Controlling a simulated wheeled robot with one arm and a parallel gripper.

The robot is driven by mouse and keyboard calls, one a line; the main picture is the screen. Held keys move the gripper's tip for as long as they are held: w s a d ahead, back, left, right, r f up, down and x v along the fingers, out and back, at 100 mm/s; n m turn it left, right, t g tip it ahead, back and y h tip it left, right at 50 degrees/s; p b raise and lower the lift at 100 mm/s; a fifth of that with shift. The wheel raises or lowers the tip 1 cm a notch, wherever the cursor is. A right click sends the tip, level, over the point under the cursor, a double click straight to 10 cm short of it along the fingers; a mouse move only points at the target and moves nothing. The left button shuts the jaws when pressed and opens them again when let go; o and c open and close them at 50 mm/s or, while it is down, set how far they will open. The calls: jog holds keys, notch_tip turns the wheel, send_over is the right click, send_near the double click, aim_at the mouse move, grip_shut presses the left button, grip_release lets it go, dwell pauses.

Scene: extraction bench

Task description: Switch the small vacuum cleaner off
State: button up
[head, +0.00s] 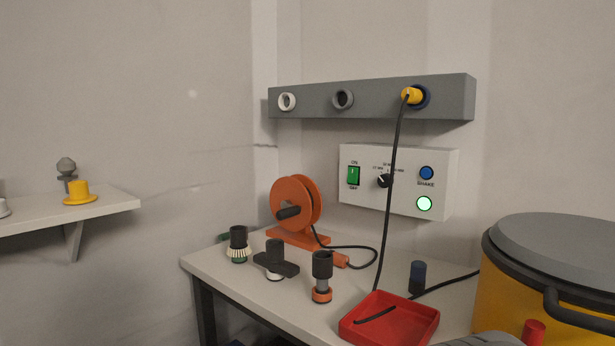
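A yellow drum with a grey lid (545,240), which looks like a vacuum cleaner, stands at the right edge, partly cut off by the frame. I cannot tell for sure which way the rocker is tipped.
A grey wall rail (310,104) has several ports; a yellow plug (411,96) with a black cable sits in the right one. The bench (225,275) holds an orange reel (296,205), several nozzles and a red tray (400,338). A red piece (533,332) shows at bottom right.

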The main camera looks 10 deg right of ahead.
grip_shut()
dwell(1.2)
